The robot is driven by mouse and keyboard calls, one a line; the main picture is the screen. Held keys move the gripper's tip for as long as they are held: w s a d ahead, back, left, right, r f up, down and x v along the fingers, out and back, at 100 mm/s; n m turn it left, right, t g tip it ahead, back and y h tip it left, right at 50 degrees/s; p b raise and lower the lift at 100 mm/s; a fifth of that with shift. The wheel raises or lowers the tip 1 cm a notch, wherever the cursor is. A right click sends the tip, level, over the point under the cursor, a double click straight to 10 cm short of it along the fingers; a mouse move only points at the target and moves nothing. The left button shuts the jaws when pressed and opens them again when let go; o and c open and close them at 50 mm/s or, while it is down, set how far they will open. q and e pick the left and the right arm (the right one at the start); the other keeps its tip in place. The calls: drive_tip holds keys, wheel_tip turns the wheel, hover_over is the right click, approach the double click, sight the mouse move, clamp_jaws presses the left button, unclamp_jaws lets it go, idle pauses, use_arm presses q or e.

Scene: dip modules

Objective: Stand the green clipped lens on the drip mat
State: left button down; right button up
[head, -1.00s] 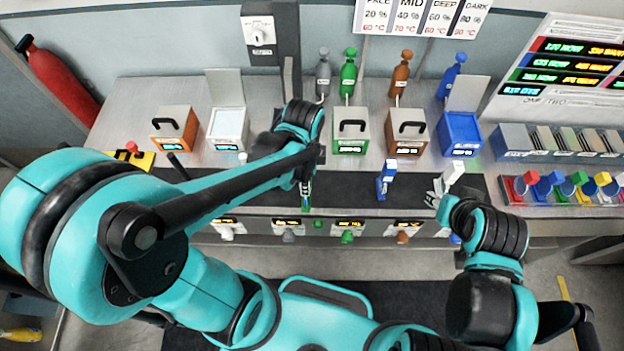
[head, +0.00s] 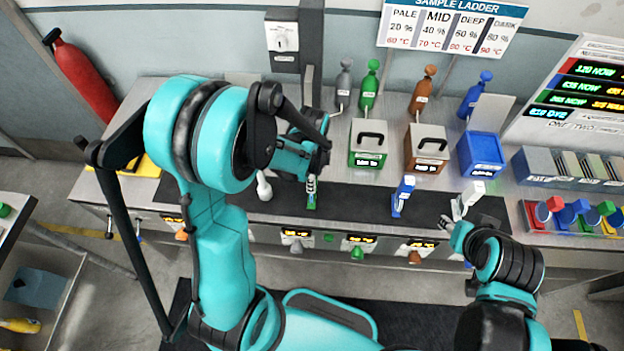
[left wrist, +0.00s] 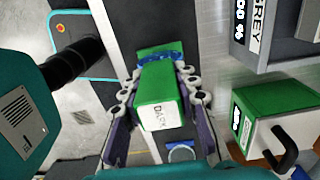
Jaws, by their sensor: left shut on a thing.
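The green clipped lens (head: 311,196) is a tall narrow green piece with a pale label in the head view. In the left wrist view its green block (left wrist: 158,92) shows a white label reading DARK, with a blue band near the far end. My left gripper (head: 312,181) is shut on it, fingers on both sides. The drip mat (head: 355,199) is the black strip along the counter. The lens's lower end appears over the mat; whether it touches cannot be told. My right gripper (head: 452,222) is by a white-topped piece (head: 472,192); its grip is unclear.
A blue upright piece (head: 402,195) stands on the mat to the right. A white piece (head: 264,186) is close on the left. Green (head: 367,158), brown (head: 425,165) and blue (head: 481,168) boxes line the back. The mat between the lens and the blue piece is clear.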

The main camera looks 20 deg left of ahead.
use_arm(q)
drive_tip(key=shift+f, duration=0.1)
drive_tip(key=c, duration=1.1)
unclamp_jaws()
drive_tip(key=shift+c, duration=0.2)
